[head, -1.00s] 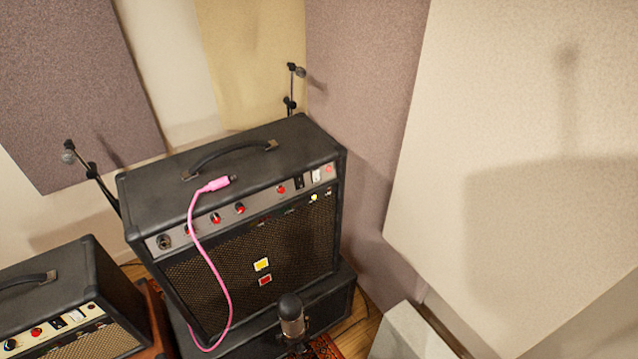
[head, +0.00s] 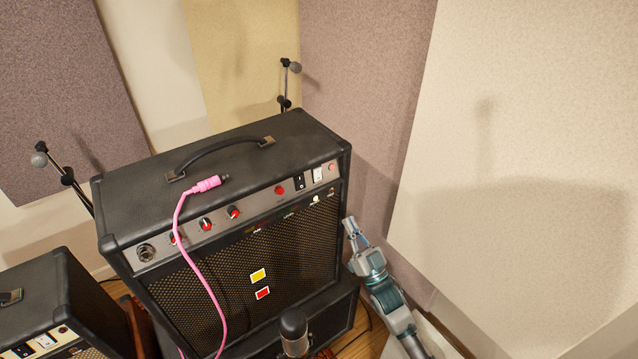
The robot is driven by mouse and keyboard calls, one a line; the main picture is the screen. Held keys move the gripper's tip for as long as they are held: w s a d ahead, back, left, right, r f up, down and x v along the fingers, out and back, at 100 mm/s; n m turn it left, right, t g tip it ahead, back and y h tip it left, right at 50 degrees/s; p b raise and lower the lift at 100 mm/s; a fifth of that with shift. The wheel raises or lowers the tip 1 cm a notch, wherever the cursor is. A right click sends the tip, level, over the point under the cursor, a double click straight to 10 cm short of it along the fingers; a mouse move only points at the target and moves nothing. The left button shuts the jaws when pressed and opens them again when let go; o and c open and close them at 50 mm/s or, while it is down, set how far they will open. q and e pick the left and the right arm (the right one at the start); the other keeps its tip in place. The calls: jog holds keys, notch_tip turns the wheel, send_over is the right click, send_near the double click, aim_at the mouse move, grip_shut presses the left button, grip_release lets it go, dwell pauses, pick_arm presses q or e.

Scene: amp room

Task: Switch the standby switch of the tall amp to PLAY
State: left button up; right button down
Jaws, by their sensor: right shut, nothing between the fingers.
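The tall amp (head: 222,255) is a black cabinet with a top handle, standing in the middle of the head view. Its slanted control panel holds several red-capped knobs. At the panel's right end are a black rocker switch (head: 299,182), a white rocker switch (head: 317,174) and a small red light (head: 332,167). The lettering is too small to read, so I cannot tell which switch is standby or how it is set. My right gripper (head: 350,226) is shut and empty, to the right of the amp and lower than the switches, apart from them. My left gripper is not in view.
A pink cable (head: 186,240) lies over the amp's top and hangs down its front. A microphone (head: 294,328) stands in front. A smaller amp (head: 40,295) is at lower left. Mic stands rise behind, and a wall panel (head: 530,150) fills the right.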

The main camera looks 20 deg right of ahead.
aim_at(325, 180)
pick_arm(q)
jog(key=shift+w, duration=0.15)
pick_arm(e)
jog(key=shift+s+a+r+t+y, duration=0.1)
jog(key=shift+s+r+t+y, duration=0.1)
jog(key=shift+r, duration=0.35)
jog(key=shift+s+a+r+t+y, duration=0.1)
jog(key=shift+s+r+y, duration=0.1)
jog(key=shift+r, duration=0.3)
jog(key=shift+w+d, duration=0.1)
jog(key=x, duration=0.4)
jog(key=w+f+p+x, duration=0.1)
jog(key=x, duration=0.3)
jog(key=w+f+x, duration=0.1)
jog(key=x, duration=0.3)
jog(key=shift+w+a, duration=0.2)
jog(key=shift+a, duration=0.3)
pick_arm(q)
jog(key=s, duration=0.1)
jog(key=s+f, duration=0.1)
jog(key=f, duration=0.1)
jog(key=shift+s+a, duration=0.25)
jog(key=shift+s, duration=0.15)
